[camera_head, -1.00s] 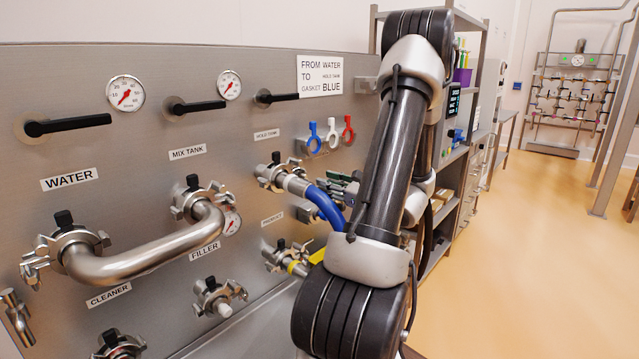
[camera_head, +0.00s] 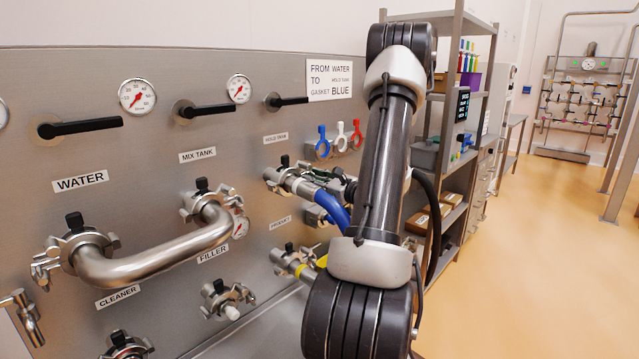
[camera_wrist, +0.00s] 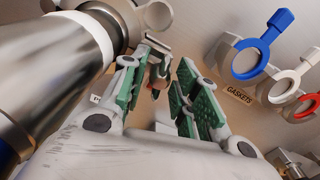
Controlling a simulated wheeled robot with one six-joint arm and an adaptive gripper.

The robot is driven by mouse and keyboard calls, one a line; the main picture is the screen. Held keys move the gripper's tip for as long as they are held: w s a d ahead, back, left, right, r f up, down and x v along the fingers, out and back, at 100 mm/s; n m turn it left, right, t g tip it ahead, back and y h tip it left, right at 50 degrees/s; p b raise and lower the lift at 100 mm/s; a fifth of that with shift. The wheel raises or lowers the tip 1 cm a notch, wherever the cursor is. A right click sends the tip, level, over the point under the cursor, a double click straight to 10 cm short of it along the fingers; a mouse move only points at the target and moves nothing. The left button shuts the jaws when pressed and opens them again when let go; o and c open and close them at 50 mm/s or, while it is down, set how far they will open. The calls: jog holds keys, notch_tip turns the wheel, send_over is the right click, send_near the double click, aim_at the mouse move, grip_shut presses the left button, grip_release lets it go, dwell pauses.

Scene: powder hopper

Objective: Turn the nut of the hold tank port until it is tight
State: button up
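The hold tank port (camera_head: 285,178) has a metal clamp, with a metal hose end and blue hose (camera_head: 333,210) joined to it. In the wrist view, the steel hose end (camera_wrist: 45,80) with a white ring fills the left side, and the clamp (camera_wrist: 108,18) is at its top. My gripper (camera_wrist: 157,72) is open beside the clamp, its green-padded fingers apart. The small metal nut (camera_wrist: 159,72) of the clamp shows between the fingertips, with gaps on both sides. In the head view, my arm hides part of the gripper and the hose.
Blue (camera_head: 322,142), white (camera_head: 340,136) and red (camera_head: 356,135) gasket rings hang just right of the port. A curved steel pipe (camera_head: 150,255) joins the water and mix tank ports. The product port (camera_head: 292,262) is below. Shelves (camera_head: 455,150) stand behind my arm; the floor at right is clear.

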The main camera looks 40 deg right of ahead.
grip_shut()
jog(key=shift+m, duration=1.2)
grip_release()
jog(key=shift+s, duration=0.1)
jog(key=s, duration=0.8)
jog(key=shift+s+d, duration=0.3)
jog(key=shift+s, duration=0.1)
